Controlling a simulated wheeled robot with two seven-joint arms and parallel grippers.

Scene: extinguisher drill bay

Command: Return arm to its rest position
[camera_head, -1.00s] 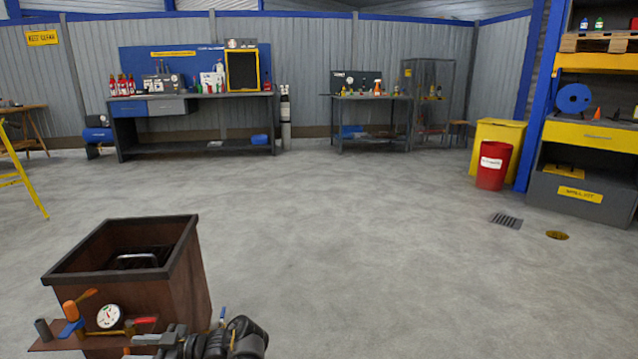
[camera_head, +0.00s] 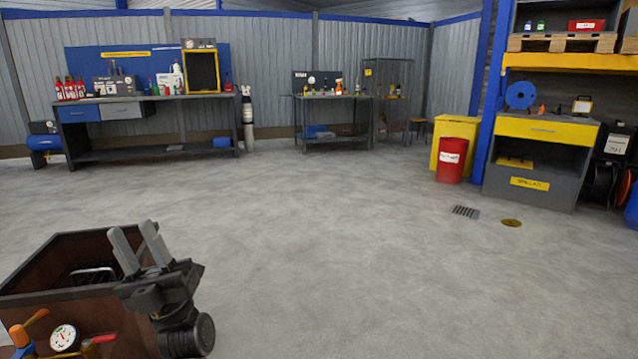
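My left gripper (camera_head: 132,227) is in the lower left of the head view, with its wrist below it. Its two grey fingers point up and stand apart, with nothing between them. It is in front of the right part of a rusty brown open-topped bin (camera_head: 35,246) and hides part of its rim and side. I cannot tell whether it touches the bin. My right gripper is not in view.
A pressure gauge (camera_head: 64,338) and an orange-handled valve (camera_head: 20,335) sit at the bin's front. A red drum (camera_head: 452,160) stands by a yellow bin (camera_head: 440,130) at right. A floor grate (camera_head: 466,212) lies nearby. The middle floor is clear.

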